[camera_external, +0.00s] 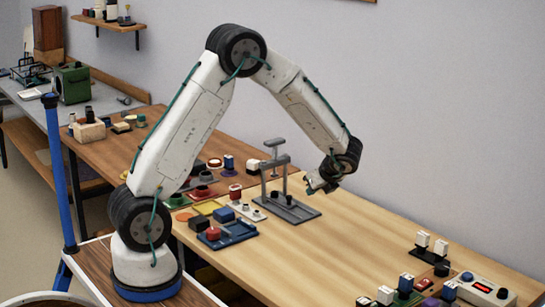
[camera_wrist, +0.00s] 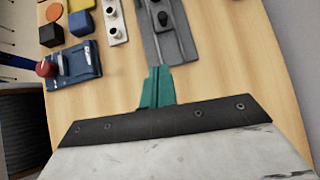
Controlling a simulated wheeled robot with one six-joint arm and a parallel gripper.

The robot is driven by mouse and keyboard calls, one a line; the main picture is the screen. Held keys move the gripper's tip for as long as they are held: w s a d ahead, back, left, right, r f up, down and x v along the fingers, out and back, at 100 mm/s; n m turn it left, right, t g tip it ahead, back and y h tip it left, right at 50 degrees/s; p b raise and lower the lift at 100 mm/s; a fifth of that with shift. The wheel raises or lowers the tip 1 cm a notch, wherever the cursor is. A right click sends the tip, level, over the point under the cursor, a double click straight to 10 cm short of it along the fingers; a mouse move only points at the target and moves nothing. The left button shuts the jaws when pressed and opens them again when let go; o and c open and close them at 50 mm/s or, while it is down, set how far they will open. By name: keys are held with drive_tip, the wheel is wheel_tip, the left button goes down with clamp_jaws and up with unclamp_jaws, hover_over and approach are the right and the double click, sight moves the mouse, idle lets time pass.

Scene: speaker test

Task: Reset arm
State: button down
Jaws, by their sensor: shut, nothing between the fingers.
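My arm is raised and bent over the wooden table (camera_external: 345,240), with its elbow high. My gripper (camera_external: 313,189) hangs above the table, close to the right of the grey press-like stand (camera_external: 292,208). In the wrist view its green fingers (camera_wrist: 158,75) are together with nothing between them. They overlap the near end of the grey stand base (camera_wrist: 153,48) in that view; whether they touch it cannot be told.
A blue tray (camera_external: 240,231) with a red knob stands left of the grey stand. Coloured blocks and a white plate with pegs (camera_wrist: 115,22) are nearby. A white box with buttons (camera_external: 484,290) and small switches sit at the front right. The table's middle is clear.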

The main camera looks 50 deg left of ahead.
drive_tip(key=s+d+r+n+h, duration=0.1)
drive_tip(key=s+r+n+h, duration=0.2)
drive_tip(key=s, duration=0.9)
drive_tip(key=s+d+r+n+h, duration=0.1)
drive_tip(key=s+r+n+h, duration=0.1)
drive_tip(key=s+r+n, duration=0.7)
drive_tip(key=s+d+r+n+h, duration=0.2)
drive_tip(key=s+r+n, duration=0.4)
drive_tip(key=s, duration=1.1)
drive_tip(key=shift+r+n+h, duration=0.2)
drive_tip(key=shift+n+h, duration=0.1)
drive_tip(key=shift+h, duration=0.5)
